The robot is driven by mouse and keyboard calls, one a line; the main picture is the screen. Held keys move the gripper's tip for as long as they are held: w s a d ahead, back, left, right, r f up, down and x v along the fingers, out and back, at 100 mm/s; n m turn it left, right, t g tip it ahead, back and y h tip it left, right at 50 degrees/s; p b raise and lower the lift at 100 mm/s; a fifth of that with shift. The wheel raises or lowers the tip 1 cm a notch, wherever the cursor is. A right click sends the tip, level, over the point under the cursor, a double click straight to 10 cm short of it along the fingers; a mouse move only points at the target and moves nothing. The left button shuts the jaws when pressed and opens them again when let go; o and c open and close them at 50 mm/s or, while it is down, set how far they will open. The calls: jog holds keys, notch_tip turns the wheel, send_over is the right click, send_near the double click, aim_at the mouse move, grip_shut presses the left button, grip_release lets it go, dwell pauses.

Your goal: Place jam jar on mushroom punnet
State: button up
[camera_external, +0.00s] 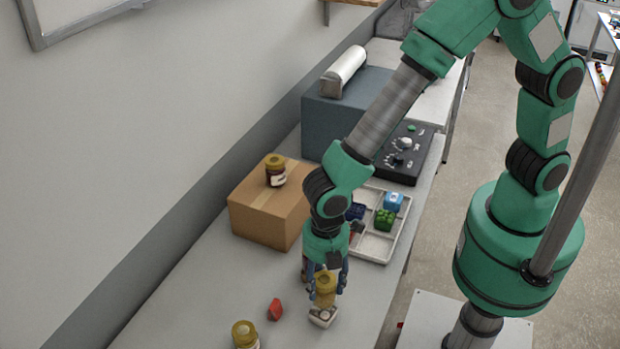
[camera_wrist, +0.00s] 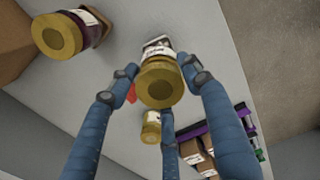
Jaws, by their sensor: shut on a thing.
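My gripper (camera_external: 326,287) points down with its blue fingers closed around a jam jar (camera_external: 325,283) with a gold lid. The lid also shows between the fingers in the wrist view (camera_wrist: 160,82).
A gold-lidded jar (camera_external: 276,170) stands on a cardboard box (camera_external: 268,203). Another (camera_external: 245,335) is at the front, near a red piece (camera_external: 275,309). A divided tray (camera_external: 374,245) with coloured blocks lies behind my gripper.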

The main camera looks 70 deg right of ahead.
jog(key=shift+f, duration=1.75)
jog(key=shift+f, duration=0.15)
jog(key=o, duration=1.5)
notch_tip(320, 180, up, 12)
jog(key=shift+r, duration=0.15)
